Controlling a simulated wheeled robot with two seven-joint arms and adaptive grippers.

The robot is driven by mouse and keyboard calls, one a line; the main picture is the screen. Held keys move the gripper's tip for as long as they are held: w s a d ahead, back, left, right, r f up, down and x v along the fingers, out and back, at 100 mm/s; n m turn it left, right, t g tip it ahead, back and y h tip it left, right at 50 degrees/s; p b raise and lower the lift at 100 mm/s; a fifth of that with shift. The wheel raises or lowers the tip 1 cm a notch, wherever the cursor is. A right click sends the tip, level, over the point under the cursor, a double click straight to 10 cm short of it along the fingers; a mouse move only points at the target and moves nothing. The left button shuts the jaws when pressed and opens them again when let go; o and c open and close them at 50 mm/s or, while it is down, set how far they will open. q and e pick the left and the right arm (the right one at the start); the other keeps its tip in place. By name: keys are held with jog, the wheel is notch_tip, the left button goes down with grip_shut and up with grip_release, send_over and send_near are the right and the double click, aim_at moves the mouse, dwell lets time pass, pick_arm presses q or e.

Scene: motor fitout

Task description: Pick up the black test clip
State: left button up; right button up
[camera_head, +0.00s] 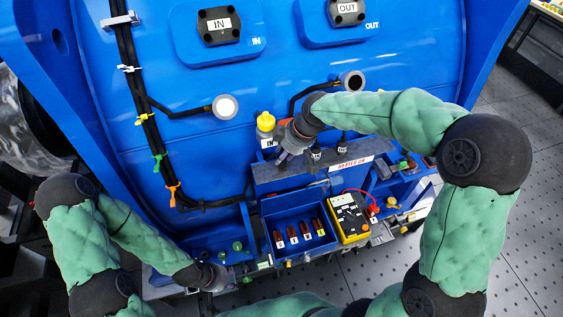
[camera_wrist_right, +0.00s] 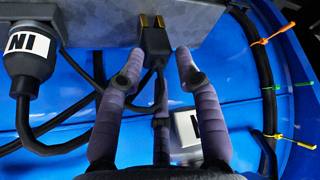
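A black piece with two brass-coloured prongs (camera_wrist_right: 153,36) hangs at the grey panel edge in the right wrist view, with a dark cable below. I cannot tell for sure that it is the black test clip. My right gripper (camera_wrist_right: 158,66) is open, its purple-grey fingers spread either side of and below this piece, with nothing visibly held. In the head view my right gripper (camera_head: 284,156) is at the left end of the grey panel, partly hidden by its own wrist. My left gripper (camera_head: 218,279) is low at the left, by the blue bench edge; its fingers are too small to judge.
A yellow meter (camera_head: 347,217) stands beside a blue bin (camera_head: 270,221) of small labelled parts. A red lead (camera_head: 372,207) is right of the meter. A grey panel (camera_head: 263,180) crosses above the bin. A black IN plug (camera_wrist_right: 30,66) and cables crowd the right gripper.

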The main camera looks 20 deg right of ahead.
grip_shut()
jog(key=shift+f, duration=0.1)
